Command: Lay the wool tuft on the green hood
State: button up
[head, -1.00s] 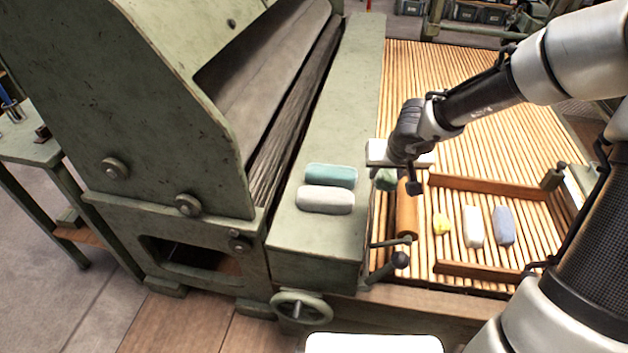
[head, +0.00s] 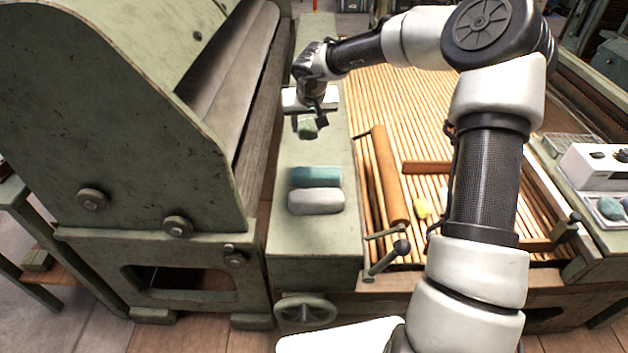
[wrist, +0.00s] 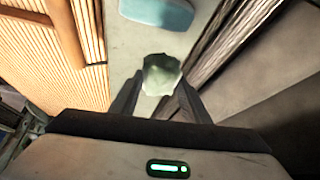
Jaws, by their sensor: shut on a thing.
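The wool tuft is a small, pale green, lumpy piece (head: 307,129); it also shows in the wrist view (wrist: 161,73). My gripper (head: 308,119) is shut on it, with the two dark fingers (wrist: 160,92) on either side of it in the wrist view. The green hood (head: 315,241) is the long flat green top between the machine and the slatted lattice. The tuft is over the hood, beyond the rolls lying there; the gap beneath it is hard to judge.
A teal roll (head: 315,177) and a grey roll (head: 316,201) lie side by side on the hood. The tall green machine side (head: 110,130) rises at left. The hood's front part is bare.

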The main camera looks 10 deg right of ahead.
jog(key=w+f+m+p, duration=0.1)
jog(key=w+f, duration=0.1)
jog(key=w, duration=1)
jog(key=shift+m+h, duration=0.5)
jog(key=shift+w+d+f+b, duration=0.1)
jog(key=shift+w+f+b, duration=0.25)
jog(key=shift+f, duration=2)
jog(key=shift+w+f+b, duration=0.2)
jog(key=shift+w+f, duration=0.3)
jog(key=shift+f, duration=1.85)
jog(key=shift+w+d+f+b, duration=0.1)
jog(key=shift+w+f+b, duration=0.25)
jog(key=shift+f, duration=2)
jog(key=shift+w, duration=0.1)
jog(key=shift+f, duration=0.2)
jog(key=o, duration=1.1)
jog(key=shift+r, duration=0.1)
